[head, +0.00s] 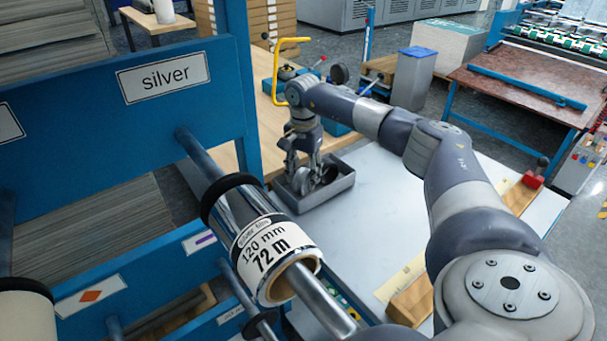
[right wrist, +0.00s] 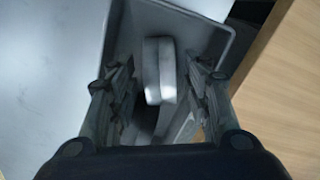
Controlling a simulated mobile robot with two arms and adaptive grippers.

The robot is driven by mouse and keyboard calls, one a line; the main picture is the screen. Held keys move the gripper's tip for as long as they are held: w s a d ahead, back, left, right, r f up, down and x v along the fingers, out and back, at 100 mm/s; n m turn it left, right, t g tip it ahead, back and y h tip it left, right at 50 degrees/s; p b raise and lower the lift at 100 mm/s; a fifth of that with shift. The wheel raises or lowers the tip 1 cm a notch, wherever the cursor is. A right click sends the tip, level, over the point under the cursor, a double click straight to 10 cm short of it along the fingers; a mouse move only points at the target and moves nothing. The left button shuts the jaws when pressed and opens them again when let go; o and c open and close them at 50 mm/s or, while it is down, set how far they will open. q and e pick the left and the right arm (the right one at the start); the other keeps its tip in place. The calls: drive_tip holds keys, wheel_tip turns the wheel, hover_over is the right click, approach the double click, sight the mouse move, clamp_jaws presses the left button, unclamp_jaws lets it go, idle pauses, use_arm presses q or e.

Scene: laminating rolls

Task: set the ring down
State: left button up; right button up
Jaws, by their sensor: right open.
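My right gripper (head: 304,172) points down into a small grey tray (head: 330,194) on the white table top. In the right wrist view its two fingers (right wrist: 160,95) stand apart, open. A pale metal ring (right wrist: 159,72), seen nearly edge-on, stands between them inside the tray (right wrist: 228,42), with a gap on each side. Another grey piece lies just below it, partly hidden by the gripper. In the head view, the metal ring parts in the tray are small and partly covered by the fingers. My left gripper is not in view.
A silver film roll (head: 262,240) labelled 120 mm, 72 m hangs on a peg of the blue rack (head: 165,120) at the left. Black collars sit on the pegs. The white table top (head: 365,235) is bare in front of the tray.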

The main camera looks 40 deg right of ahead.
sight(303, 172)
wheel_tip(303, 172, up, 12)
idle(0.4)
